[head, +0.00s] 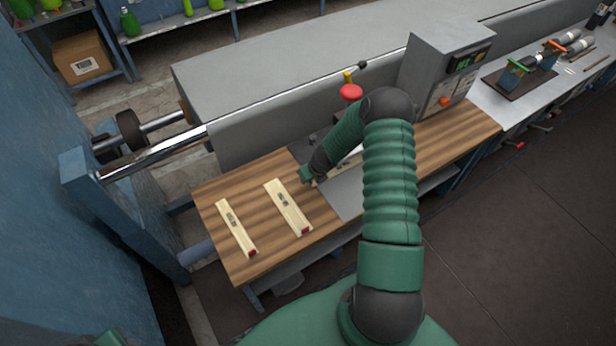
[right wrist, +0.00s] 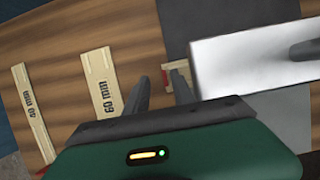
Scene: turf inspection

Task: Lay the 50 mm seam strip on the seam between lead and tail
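My right gripper (right wrist: 160,88) is open above the wood-grain surface; in the head view it (head: 309,177) reaches the left edge of the grey plate. The strip marked 60 mm (right wrist: 108,80) lies left of the fingers, also in the head view (head: 287,206). The strip marked 40 mm (right wrist: 33,112) lies farther left, also in the head view (head: 235,227). No seam is clearly visible.
A pale metal bar (right wrist: 250,62) stands close right of the fingers. Behind the wood-grain bench top (head: 218,193) runs a long grey machine housing (head: 270,65). A control box (head: 437,70) and red button (head: 351,92) stand beyond my arm.

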